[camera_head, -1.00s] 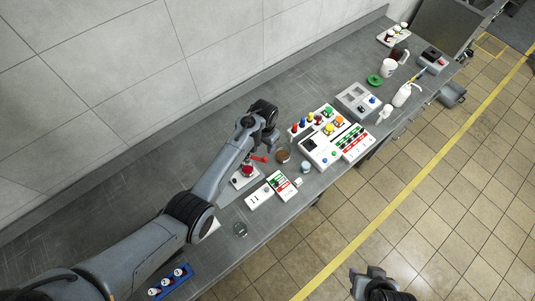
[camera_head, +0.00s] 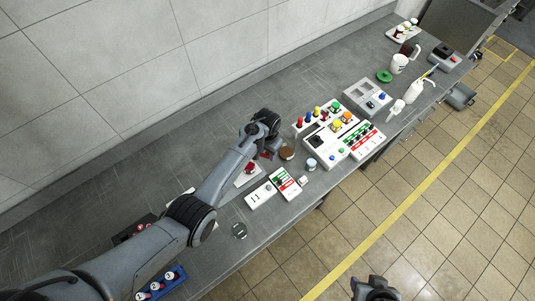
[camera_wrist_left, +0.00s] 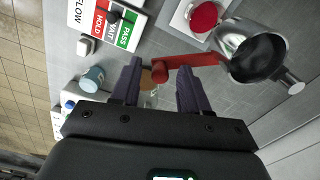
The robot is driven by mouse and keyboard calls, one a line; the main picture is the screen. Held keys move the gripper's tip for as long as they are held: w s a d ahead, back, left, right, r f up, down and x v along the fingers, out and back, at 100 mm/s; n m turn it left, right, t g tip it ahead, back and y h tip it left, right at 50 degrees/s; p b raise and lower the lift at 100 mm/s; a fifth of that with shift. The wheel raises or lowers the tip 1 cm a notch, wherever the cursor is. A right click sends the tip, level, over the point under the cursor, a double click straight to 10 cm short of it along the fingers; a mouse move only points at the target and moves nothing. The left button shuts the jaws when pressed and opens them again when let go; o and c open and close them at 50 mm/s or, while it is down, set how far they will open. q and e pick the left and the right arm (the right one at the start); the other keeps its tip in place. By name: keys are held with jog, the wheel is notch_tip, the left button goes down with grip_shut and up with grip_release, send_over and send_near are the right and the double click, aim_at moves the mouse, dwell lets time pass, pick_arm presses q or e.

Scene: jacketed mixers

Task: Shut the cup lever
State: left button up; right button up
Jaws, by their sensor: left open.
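In the left wrist view, a red lever (camera_wrist_left: 195,61) with a round red knob (camera_wrist_left: 160,72) at its end reaches out from beside a metal cup (camera_wrist_left: 256,57). The cup has a dark inside. My left gripper (camera_wrist_left: 160,76) is open, with the knob between its two fingertips. I cannot tell whether either finger touches it. In the head view, my left gripper (camera_head: 274,153) is low over the bench beside the lever, which is mostly hidden there. My right gripper (camera_head: 374,288) is at the bottom edge, away from the bench, its jaws unclear.
A red button (camera_head: 250,168) stands on a white plate beside the lever. A white HOLD/WAIT/PASS panel (camera_head: 262,195), a brown-topped jar (camera_head: 287,153) and a small pale-blue cup (camera_head: 311,164) are close by. A control box (camera_head: 340,135) stands farther right. The bench behind the gripper is clear.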

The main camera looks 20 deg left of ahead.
pick_arm(q)
jog(key=shift+c, duration=0.4)
grip_shut()
pick_arm(e)
jog(key=shift+a, duration=0.15)
pick_arm(q)
jog(key=shift+a, duration=0.1)
